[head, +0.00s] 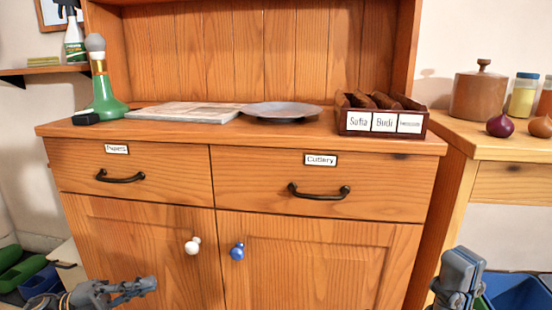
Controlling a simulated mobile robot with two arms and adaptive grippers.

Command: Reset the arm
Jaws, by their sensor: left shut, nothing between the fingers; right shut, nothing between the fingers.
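My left gripper (134,288) is low at the left, in front of the left cupboard door (130,240). Its fingers are shut with nothing between them. My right gripper (462,262) is low at the right, by the right edge of the wooden dresser (428,230). It points up and is shut and empty. Neither gripper appears to touch the dresser or its handles. Most of both arms lies outside the picture.
The dresser top carries a green bottle-like object (104,98), a flat slab (185,111), a grey plate (281,111) and a labelled box (383,122). Drawers and doors are closed. A side counter (500,148) stands right, a blue bin (518,292) below it.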

